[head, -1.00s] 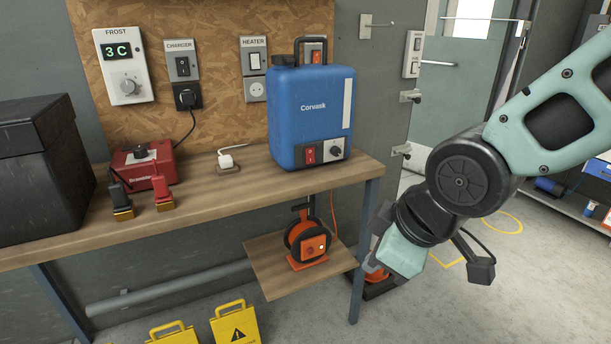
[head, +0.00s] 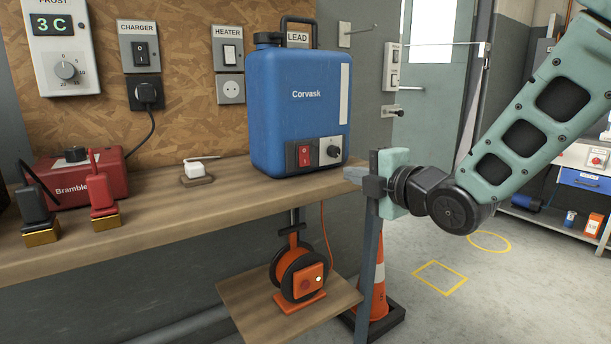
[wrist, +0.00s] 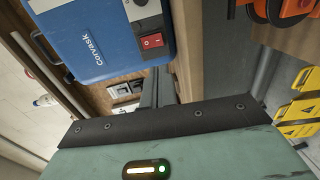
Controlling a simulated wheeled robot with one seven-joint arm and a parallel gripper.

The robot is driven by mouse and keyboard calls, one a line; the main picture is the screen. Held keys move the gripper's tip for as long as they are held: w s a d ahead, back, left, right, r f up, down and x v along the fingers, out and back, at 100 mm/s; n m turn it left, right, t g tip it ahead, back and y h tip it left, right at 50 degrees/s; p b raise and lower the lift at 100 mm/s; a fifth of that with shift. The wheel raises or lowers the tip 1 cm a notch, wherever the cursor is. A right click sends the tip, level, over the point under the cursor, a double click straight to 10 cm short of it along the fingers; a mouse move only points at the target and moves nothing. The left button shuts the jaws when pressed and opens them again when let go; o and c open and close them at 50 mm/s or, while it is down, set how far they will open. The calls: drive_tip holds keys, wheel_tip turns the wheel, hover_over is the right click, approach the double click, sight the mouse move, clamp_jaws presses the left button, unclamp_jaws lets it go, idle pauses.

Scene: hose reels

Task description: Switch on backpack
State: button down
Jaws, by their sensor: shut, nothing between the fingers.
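The blue Corvask backpack (head: 300,115) stands upright on the wooden bench near its right end. Low on its front is a panel with a red rocker switch (head: 304,155) and, right of it, a dark round knob (head: 332,152). In the wrist view the backpack (wrist: 95,35) lies sideways, with the red switch (wrist: 152,41) in clear sight. My gripper (head: 352,175) is shut and empty, pointing left at the bench's right end. It is right of the backpack and apart from the switch. Its fingers also show in the wrist view (wrist: 158,82).
Wall switches hang behind. An orange hose or cable reel (head: 300,275) sits on the lower shelf (head: 250,298). A traffic cone (head: 378,290) stands beside the bench leg. Floor to the right is open.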

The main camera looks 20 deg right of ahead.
sight(306, 163)
drive_tip(key=shift+r+p, duration=0.15)
drive_tip(key=shift+p, duration=0.15)
drive_tip(key=w+p, duration=0.1)
drive_tip(key=p, duration=0.2)
drive_tip(key=w+p, duration=0.1)
drive_tip(key=p, duration=0.3)
drive_tip(key=shift+a+r, duration=0.15)
drive_tip(key=shift+a, duration=0.25)
drive_tip(key=p, duration=0.3)
drive_tip(key=shift+w+p, duration=0.15)
drive_tip(key=shift+p, duration=0.25)
drive_tip(key=x, duration=1.1)
drive_tip(key=shift+w+f, duration=0.25)
drive_tip(key=shift+f, duration=0.2)
